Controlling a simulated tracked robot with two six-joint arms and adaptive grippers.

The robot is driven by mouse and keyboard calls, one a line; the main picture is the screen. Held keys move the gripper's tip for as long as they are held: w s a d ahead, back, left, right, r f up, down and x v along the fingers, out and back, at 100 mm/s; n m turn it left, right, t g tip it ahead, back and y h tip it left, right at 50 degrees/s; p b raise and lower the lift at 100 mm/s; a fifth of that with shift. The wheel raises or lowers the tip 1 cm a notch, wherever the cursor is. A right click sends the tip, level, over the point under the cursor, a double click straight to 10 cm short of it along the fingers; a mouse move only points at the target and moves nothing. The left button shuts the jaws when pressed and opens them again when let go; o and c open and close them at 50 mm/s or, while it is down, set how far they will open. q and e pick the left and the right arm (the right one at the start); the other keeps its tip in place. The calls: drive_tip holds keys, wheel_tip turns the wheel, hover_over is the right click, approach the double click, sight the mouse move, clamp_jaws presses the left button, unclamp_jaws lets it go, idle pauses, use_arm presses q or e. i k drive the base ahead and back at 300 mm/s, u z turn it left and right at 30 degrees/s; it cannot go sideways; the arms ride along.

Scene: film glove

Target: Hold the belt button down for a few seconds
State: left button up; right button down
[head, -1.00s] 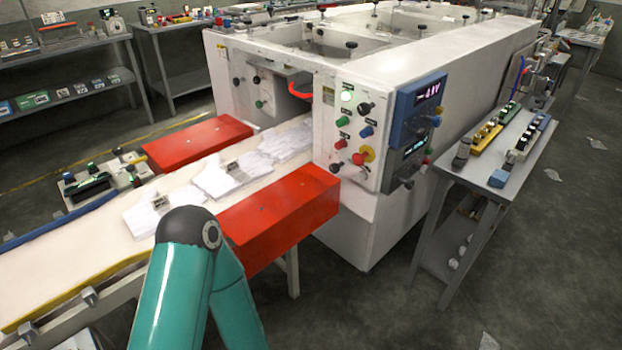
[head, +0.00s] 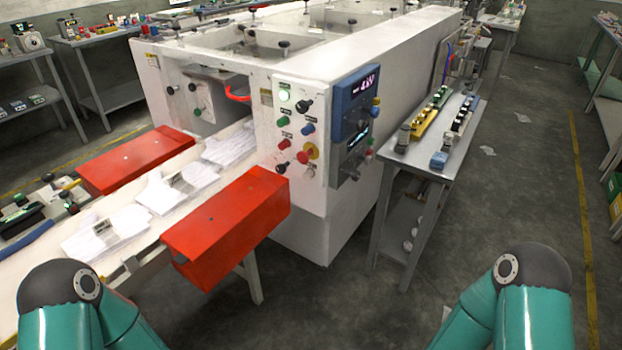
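The machine's control panel (head: 315,155) faces me near the middle of the head view. It carries several coloured buttons and knobs: a lit green one (head: 284,96), a second green one (head: 283,121), a blue one (head: 308,129), and small red and black ones. A larger red knob (head: 304,157) sits on a yellow base. I cannot read the labels, so I cannot tell which is the belt button. The conveyor belt (head: 128,198) carries flat white packs into the machine. My two teal arms show at the bottom left and bottom right; neither gripper is in view.
Red box guards (head: 226,228) flank the belt at the machine's mouth. A grey side table (head: 418,160) with rows of coloured parts stands right of the panel. The grey floor (head: 335,300) in front of the machine is open.

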sight(306, 176)
drive_tip(key=u, duration=0.1)
drive_tip(key=i, duration=1)
drive_tip(key=z, duration=0.1)
